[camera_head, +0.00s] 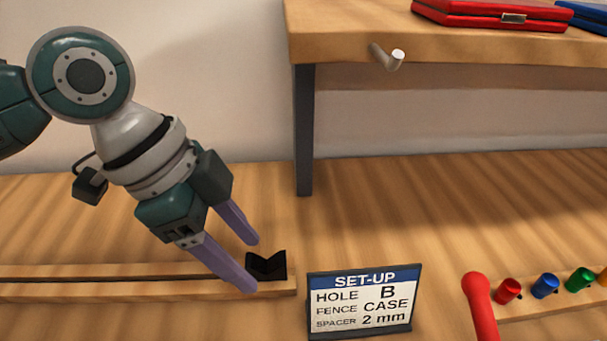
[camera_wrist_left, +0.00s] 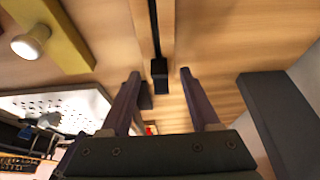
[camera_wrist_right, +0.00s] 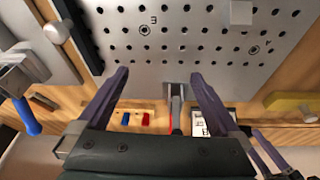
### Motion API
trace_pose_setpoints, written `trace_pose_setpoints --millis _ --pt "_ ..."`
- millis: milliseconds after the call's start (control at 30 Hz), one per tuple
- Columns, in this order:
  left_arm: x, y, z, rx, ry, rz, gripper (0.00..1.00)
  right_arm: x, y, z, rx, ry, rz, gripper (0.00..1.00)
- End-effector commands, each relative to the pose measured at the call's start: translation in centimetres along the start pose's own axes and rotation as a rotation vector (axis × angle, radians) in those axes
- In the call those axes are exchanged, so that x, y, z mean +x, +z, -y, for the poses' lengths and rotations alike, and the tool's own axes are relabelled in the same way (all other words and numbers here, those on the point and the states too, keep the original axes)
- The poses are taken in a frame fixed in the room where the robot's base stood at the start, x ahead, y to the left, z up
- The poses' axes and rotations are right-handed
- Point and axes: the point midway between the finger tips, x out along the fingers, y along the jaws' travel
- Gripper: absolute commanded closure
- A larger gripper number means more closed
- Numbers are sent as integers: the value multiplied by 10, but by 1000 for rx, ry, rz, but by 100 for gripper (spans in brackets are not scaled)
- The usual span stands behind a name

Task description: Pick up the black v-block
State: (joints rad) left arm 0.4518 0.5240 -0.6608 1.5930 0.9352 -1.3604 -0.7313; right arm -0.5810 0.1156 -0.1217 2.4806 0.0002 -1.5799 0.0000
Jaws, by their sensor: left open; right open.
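The black v-block (camera_head: 266,266) sits at the right end of a slotted wooden rail (camera_head: 130,272), its notch facing up. My left gripper (camera_head: 250,264) is open and tilted down, its two purple fingers just left of the block in the head view, one finger toward the back and one toward the front. In the left wrist view a black block, apparently the v-block (camera_wrist_left: 159,70), shows between the open fingertips (camera_wrist_left: 160,74) at the end of the rail's dark slot. Contact cannot be told. My right gripper (camera_wrist_right: 158,75) is open, in front of a perforated plate (camera_wrist_right: 175,35), and outside the head view.
A set-up sign (camera_head: 363,300) stands right of the rail end. A red handle (camera_head: 477,285) and a rack of coloured pegs (camera_head: 545,286) are further right. A shelf (camera_head: 440,45) with a dark leg (camera_head: 304,130) and a red case (camera_head: 490,14) stands behind.

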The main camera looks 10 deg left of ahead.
Motion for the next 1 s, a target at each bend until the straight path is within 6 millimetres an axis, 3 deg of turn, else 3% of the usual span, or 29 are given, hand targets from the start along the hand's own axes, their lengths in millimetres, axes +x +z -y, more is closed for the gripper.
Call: trace_pose_setpoints --millis 100,333,900,1000 --pt "12 0 0 0 0 0 38 3 1 0 0 1 0 0" --pt "14 0 0 0 -1 1 38 3 1 -1 0 2 0 0" --pt "13 0 0 0 -1 1 100 3 1 -3 -6 8 1 0" --pt "13 0 0 0 -1 1 100 3 1 -3 -6 8 1 0"
